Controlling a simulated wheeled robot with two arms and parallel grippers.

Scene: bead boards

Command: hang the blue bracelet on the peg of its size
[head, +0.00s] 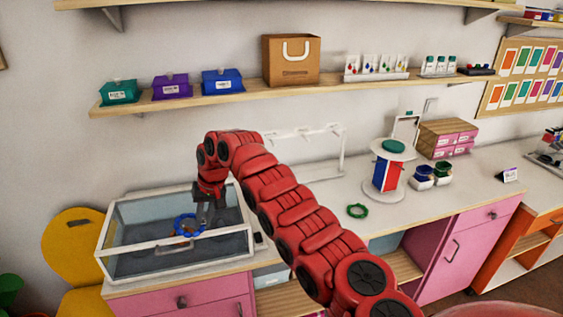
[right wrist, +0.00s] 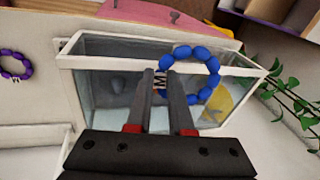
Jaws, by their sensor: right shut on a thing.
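The blue bracelet (head: 186,232), a ring of blue beads, is held in my right gripper (head: 206,222) over the open-topped glass case at the left. In the right wrist view the bracelet (right wrist: 214,63) sticks out beyond and to the right of the fingers (right wrist: 167,78), which are shut on its near left side. A small tag with the letter M (right wrist: 160,82) shows between the fingers. The white peg rack (head: 342,150) stands at the back of the counter, partly hidden behind my right arm; its pegs' sizes cannot be read. My left gripper is not in view.
The glass case (head: 172,272) has raised walls around the bracelet. A green bracelet (head: 357,211) lies on the counter (head: 420,200). A purple bracelet (right wrist: 15,66) shows in the right wrist view. A round-topped stand (head: 388,172) and jars (head: 424,177) are farther right.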

